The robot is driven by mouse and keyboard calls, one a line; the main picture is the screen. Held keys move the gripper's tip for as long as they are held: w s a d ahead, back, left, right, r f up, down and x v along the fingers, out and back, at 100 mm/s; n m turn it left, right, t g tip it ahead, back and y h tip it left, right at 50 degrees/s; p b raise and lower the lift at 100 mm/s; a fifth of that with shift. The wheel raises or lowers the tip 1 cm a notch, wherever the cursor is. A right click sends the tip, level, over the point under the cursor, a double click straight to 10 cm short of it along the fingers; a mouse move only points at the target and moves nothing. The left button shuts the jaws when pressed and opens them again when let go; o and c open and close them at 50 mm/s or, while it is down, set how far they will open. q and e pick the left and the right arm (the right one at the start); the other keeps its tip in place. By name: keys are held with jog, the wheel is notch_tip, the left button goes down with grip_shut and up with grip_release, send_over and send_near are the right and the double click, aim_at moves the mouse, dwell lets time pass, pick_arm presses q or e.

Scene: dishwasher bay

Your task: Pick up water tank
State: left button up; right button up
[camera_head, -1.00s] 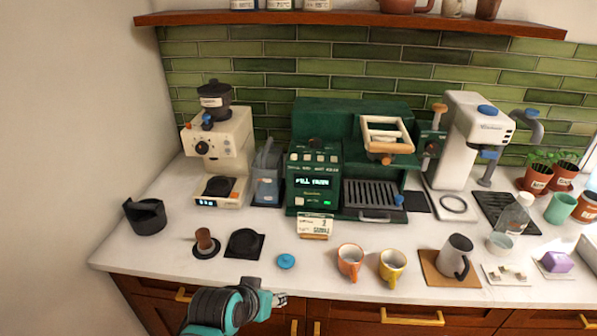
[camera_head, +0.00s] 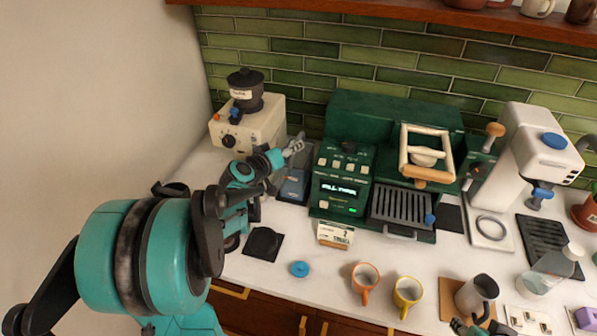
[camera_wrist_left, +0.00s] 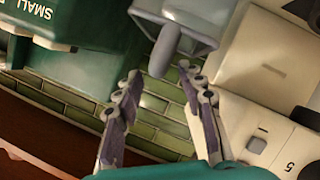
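The water tank (camera_head: 293,186) is a blue-grey container with a grey handle, standing between the cream grinder and the green coffee machine. My left gripper (camera_head: 291,149) is over the tank's top and partly hides it in the head view. In the left wrist view my left gripper (camera_wrist_left: 160,73) is open, with its two fingers apart and nothing between them. The tank (camera_wrist_left: 202,20) is ahead of the fingertips there, and its rounded grey handle (camera_wrist_left: 165,47) points toward the gap between them. My right gripper (camera_head: 482,322) shows only partly at the bottom edge; its fingers are unclear.
The cream grinder (camera_head: 248,128) stands close on the left of the tank, and the green coffee machine (camera_head: 340,183) close on its right. A small sign (camera_head: 335,234), blue lid (camera_head: 299,269), orange mug (camera_head: 365,279) and yellow mug (camera_head: 407,293) stand in front. A grey pitcher (camera_head: 476,294) is at right.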

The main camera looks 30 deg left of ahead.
pick_arm(q)
jog(key=b+x, duration=0.1)
jog(key=x, duration=0.4)
jog(key=shift+a, duration=0.1)
jog(key=shift+s, duration=0.15)
grip_shut()
